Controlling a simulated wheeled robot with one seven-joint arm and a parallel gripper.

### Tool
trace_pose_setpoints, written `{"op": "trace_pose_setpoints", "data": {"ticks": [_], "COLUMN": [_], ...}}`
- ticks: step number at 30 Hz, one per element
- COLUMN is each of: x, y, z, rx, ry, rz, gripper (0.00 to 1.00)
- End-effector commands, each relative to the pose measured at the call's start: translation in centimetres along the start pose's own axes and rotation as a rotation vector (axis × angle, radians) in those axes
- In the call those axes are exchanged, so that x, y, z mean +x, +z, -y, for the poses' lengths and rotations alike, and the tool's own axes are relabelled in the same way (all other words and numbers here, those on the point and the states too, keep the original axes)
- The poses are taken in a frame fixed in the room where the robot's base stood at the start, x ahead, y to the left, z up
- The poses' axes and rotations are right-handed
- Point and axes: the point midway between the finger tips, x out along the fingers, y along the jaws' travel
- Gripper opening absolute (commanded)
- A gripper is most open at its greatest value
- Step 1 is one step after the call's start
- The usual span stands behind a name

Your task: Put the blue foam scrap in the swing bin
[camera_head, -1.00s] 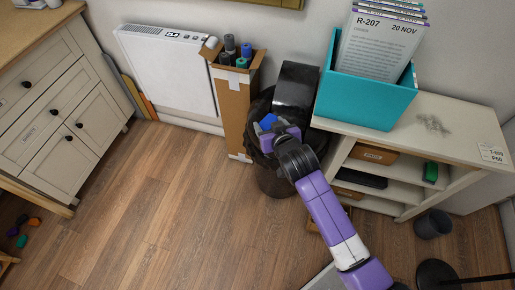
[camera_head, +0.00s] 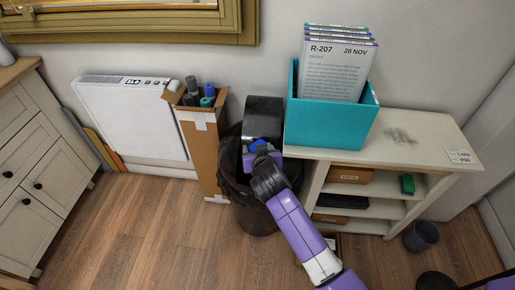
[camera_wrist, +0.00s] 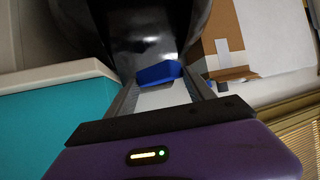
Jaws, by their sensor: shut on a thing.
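The blue foam scrap (camera_head: 258,145) is held at the mouth of the swing bin; it also shows between the fingertips in the wrist view (camera_wrist: 159,73). My gripper (camera_head: 259,152) is shut on it. The swing bin is dark with a black liner (camera_head: 233,172), and its black lid (camera_head: 263,117) stands tilted up behind the scrap. In the wrist view the dark lid (camera_wrist: 150,30) lies just beyond the scrap. My gripper and arm hide part of the bin's opening, and I cannot tell how deep the scrap sits.
A cardboard box of rolls (camera_head: 204,150) stands close left of the bin. A white shelf unit (camera_head: 430,140) with a teal file box (camera_head: 325,125) stands close right. A small dark bucket (camera_head: 421,236) is at the lower right. The wooden floor (camera_head: 150,235) at left is clear.

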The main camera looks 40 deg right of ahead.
Motion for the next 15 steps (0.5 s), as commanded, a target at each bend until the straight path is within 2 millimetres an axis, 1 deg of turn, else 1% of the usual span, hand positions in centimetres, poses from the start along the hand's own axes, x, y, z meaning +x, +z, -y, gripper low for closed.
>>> {"op": "trace_pose_setpoints", "data": {"ticks": [1, 15], "x": [0.5, 3.0], "y": [1.0, 5.4], "z": [0.0, 0.0], "rx": [-0.001, 0.0], "ry": [0.0, 0.001], "rz": [0.001, 0.0], "gripper": [0.25, 0.25]}}
